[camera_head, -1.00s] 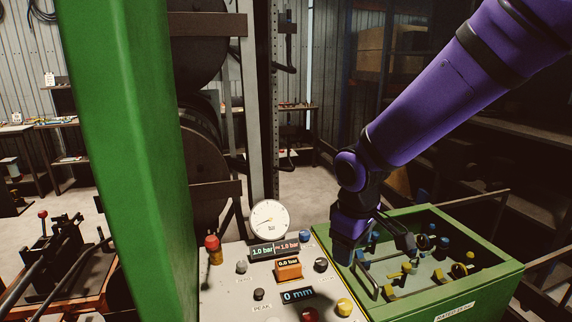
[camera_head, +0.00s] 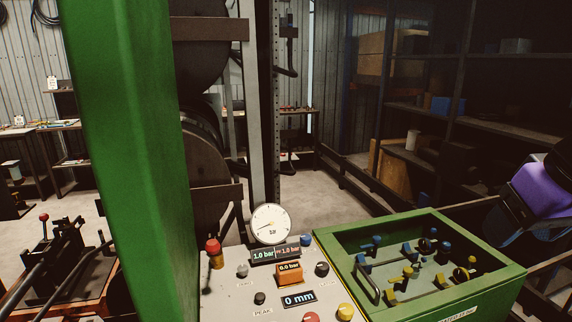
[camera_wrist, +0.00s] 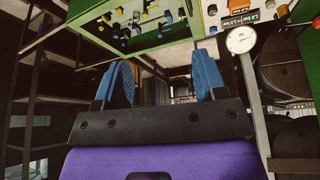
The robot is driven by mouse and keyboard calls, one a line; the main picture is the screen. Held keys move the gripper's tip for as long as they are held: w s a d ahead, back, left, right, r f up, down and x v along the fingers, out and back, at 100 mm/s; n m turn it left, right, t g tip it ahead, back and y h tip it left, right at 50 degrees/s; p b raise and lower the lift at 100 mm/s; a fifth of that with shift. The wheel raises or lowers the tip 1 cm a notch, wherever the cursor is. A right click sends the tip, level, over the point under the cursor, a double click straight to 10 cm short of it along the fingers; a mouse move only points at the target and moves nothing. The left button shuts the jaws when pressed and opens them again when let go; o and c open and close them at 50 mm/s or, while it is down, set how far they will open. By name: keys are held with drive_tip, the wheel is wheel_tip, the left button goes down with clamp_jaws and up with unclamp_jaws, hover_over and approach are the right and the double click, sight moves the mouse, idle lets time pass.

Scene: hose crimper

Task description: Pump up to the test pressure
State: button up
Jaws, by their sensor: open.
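A white round pressure gauge (camera_head: 270,224) stands at the back of the light grey control panel (camera_head: 235,300). It also shows in the wrist view (camera_wrist: 240,40). A display under the gauge (camera_head: 275,254) reads 1.0 bar on both sides. An orange block with a small display (camera_head: 289,274) reads 0.0 bar. A lower display (camera_head: 298,298) reads 0 mm. Several knobs and buttons, including a yellow one (camera_head: 345,311) and a red one (camera_head: 311,317), sit on the panel. My gripper (camera_wrist: 165,85) is open and empty, its blue fingers apart, clear of the panel and tank.
A green open-topped tank (camera_head: 500,273) with blue and yellow valves stands right of the panel. A green upright post (camera_head: 125,160) blocks the left. A red-topped lever (camera_head: 43,218) stands at far left. Dark shelves (camera_head: 490,130) stand at the back right.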

drive_tip(key=shift+s+d+r+m, duration=0.1)
drive_tip(key=shift+s+d+m, duration=0.2)
drive_tip(key=shift+s, duration=0.5)
